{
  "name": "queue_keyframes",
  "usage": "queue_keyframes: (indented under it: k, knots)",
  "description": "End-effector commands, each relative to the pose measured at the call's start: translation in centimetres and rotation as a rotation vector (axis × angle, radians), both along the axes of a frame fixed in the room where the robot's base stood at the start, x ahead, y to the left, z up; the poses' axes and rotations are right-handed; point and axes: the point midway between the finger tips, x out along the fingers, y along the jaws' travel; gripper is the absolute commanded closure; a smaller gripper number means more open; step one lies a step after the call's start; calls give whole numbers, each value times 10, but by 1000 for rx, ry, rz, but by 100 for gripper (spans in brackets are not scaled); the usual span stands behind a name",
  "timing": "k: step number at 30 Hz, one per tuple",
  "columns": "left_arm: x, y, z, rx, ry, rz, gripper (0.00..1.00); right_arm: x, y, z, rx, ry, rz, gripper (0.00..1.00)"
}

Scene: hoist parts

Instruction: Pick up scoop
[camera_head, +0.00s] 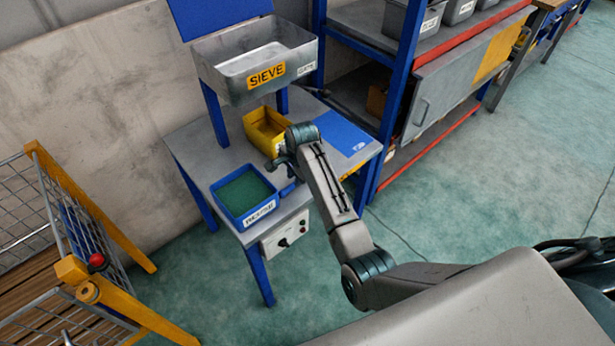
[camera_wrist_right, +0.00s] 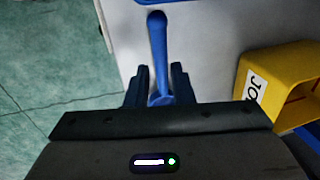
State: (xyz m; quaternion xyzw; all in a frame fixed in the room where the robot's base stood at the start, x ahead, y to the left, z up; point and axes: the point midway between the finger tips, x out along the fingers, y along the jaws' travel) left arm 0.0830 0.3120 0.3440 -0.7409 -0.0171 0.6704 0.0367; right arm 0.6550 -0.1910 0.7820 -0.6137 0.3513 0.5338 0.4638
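The blue scoop (camera_wrist_right: 158,42) lies on the pale table top in the right wrist view, its narrow part pointing up the picture. Its lower, wider end lies between the two dark fingers of my right gripper (camera_wrist_right: 160,84). The fingers are apart, one on each side of the scoop, and narrow gaps show beside it. Whether they touch its lower end is unclear. In the head view my right gripper (camera_head: 275,165) is low over the table, beside the blue bin. The scoop is mostly hidden there by my gripper and arm. My left gripper is not in view.
The table (camera_head: 205,160) carries a blue bin (camera_head: 244,193) with green contents, a yellow bin (camera_head: 265,130) and a raised sieve tray (camera_head: 255,62). A control box (camera_head: 287,236) hangs at its front. A wire cage cart (camera_head: 85,235) stands left, blue shelving (camera_head: 398,90) right.

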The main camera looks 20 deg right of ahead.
Motion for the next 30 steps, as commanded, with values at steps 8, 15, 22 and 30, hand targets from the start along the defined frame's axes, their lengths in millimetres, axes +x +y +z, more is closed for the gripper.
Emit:
queue_keyframes:
  k: [8,15,22,30]
  knots:
    - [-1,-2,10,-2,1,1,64,8,-1,-35,-1,4,1,79]
    - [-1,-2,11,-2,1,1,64,10,0,-47,-1,1,1,79]
    - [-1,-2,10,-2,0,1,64,10,0,-47,-1,1,1,96]
    - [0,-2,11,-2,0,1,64,11,0,-47,-1,1,1,100]
